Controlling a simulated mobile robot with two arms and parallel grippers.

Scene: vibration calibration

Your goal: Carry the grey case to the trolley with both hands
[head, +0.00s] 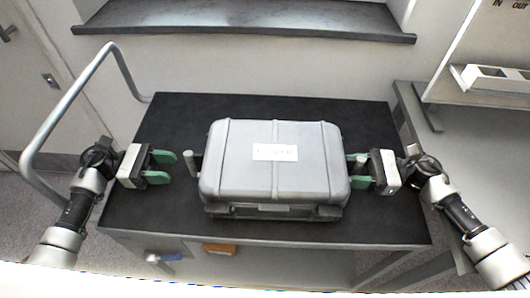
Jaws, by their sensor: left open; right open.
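The grey case (240,170) lies flat and shut, with a white label on its lid. It rests on the black top of the trolley (300,232), which has a tubular metal push handle (72,98) at its left. A short upright grip (195,166) stands out at the case's left side. My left gripper (173,168) is open just left of that grip, with a gap between. My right gripper (353,172) is open close against the case's right side. Its fingers overlap the right grip in the picture, and I cannot tell whether they touch it.
A dark ledge (245,22) runs along the wall behind. A grey counter (478,165) and a shelf with a white tray (495,76) stand at the right. Below the black top are an orange item (218,249) and a blue and white item (164,258). A door is at far left.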

